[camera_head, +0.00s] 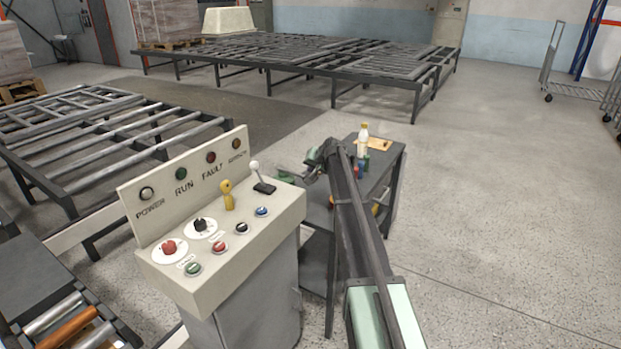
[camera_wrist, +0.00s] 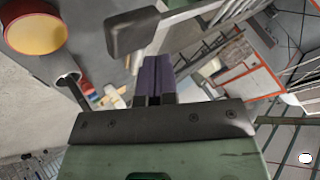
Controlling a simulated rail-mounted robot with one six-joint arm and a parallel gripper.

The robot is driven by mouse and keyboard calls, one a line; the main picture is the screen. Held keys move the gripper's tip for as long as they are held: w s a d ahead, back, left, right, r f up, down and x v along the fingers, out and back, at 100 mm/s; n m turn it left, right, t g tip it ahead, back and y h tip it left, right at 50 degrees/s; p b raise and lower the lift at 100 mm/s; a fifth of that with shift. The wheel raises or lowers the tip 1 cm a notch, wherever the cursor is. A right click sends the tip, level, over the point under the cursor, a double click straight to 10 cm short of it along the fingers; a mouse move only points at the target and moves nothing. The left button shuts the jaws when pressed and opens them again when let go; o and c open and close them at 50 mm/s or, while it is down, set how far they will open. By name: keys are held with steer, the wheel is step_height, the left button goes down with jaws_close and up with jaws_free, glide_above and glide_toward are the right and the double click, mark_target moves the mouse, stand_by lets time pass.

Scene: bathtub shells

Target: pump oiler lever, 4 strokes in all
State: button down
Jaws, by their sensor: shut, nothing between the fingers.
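My gripper (camera_head: 314,168) is at the near left edge of the dark cart, right of the control box. In the wrist view its two purple fingers (camera_wrist: 153,80) are together with nothing between them. A dark, rounded paddle-like piece (camera_wrist: 132,32) shows just beyond and left of the fingertips; it may be the oiler lever, and I cannot tell whether the fingers touch it. A grey cylinder (camera_wrist: 66,72) with a dark rod stands left of the fingers. In the head view my arm hides part of the cart, and the oiler cannot be made out clearly.
The control box (camera_head: 235,240) carries buttons, knobs, a yellow switch (camera_head: 227,195) and a white-knobbed lever (camera_head: 256,172). A white bottle (camera_head: 363,139) stands on the cart (camera_head: 388,160). A yellow container with a red rim (camera_wrist: 35,28) is at the wrist view's upper left.

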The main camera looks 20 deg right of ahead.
steer(key=shift+f, duration=0.15)
stand_by(0.7)
steer(key=shift+f+b, duration=0.3)
steer(key=shift+b, duration=0.1)
steer(key=shift+s+f+b, duration=0.15)
steer(key=shift+f+b, duration=1.55)
steer(key=shift+b, duration=0.15)
stand_by(1.3)
stand_by(0.5)
steer(key=shift+w+a+r+p, duration=0.1)
steer(key=shift+w+r+p, duration=0.15)
steer(key=shift+r+p, duration=1.75)
steer(key=shift+p, duration=0.15)
step_height(320, 180, up, 5)
steer(key=p, duration=0.5)
steer(key=shift+r, duration=0.1)
